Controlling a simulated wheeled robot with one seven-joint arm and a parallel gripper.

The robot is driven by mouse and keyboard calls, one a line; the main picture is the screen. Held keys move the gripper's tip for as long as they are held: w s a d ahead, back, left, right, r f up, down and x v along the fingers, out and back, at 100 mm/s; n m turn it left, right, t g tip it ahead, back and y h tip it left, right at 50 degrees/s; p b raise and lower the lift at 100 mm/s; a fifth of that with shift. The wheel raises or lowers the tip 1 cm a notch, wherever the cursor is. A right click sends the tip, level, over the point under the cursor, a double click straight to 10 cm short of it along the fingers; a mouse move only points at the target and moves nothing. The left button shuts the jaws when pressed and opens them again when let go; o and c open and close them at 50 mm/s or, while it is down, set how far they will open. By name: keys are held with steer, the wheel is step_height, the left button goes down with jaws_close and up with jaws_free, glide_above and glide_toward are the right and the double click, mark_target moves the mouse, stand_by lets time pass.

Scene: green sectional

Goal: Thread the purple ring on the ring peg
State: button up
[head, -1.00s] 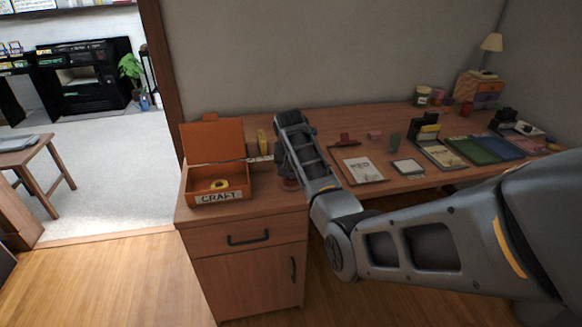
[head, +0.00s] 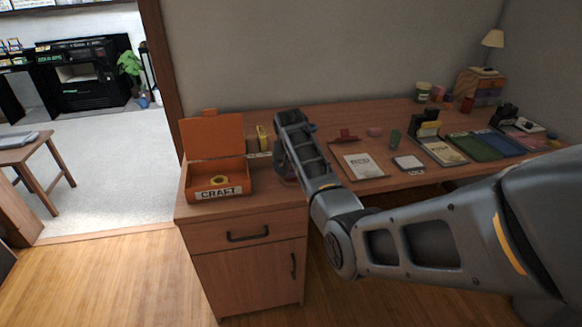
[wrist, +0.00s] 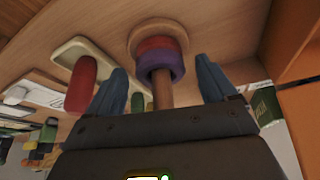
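The purple ring (wrist: 160,66) is in the wrist view. It sits around the brown ring peg (wrist: 162,92), stacked against a red-orange ring (wrist: 157,44) near the peg's round wooden base (wrist: 135,35). My gripper (wrist: 161,70) is open, with one blue-grey finger on each side of the peg. Clear gaps show between the fingers and the purple ring. In the head view my arm's end hides the peg and most of the gripper.
A red cylinder (wrist: 82,84) on a pale tray (wrist: 68,50) is beside the peg. Books and stationery (head: 362,165) cover the desk further right.

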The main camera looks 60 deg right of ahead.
steer(key=shift+v, duration=3.9)
steer(key=s+a+f+n+t, duration=0.2)
steer(key=s+a+f, duration=0.25)
steer(key=a, duration=0.45)
steer(key=s+a+f+n+t, duration=0.25)
steer(key=a+f, duration=0.25)
steer(key=a, duration=0.4)
steer(key=s+a+f+n+t, duration=0.25)
steer(key=s+a+f, duration=0.2)
steer(key=a, duration=0.35)
steer(key=s+a+r+n+t, duration=0.1)
steer(key=s+a+n, duration=0.1)
steer(key=s+a, duration=0.5)
steer(key=s+a+r+n+t+y, duration=0.1)
steer(key=s+a+r, duration=0.2)
steer(key=s+r, duration=0.2)
steer(key=s+a+r+n+t+y, duration=0.1)
steer(key=s+a+r, duration=0.3)
steer(key=r, duration=0.4)
steer(key=s+a+r+n+t+y, duration=0.2)
steer(key=s+a+r+t, duration=0.1)
steer(key=s+r, duration=0.3)
steer(key=shift+s+a+r, duration=0.25)
steer(key=shift+s+a, duration=0.3)
steer(key=shift+a, duration=0.05)
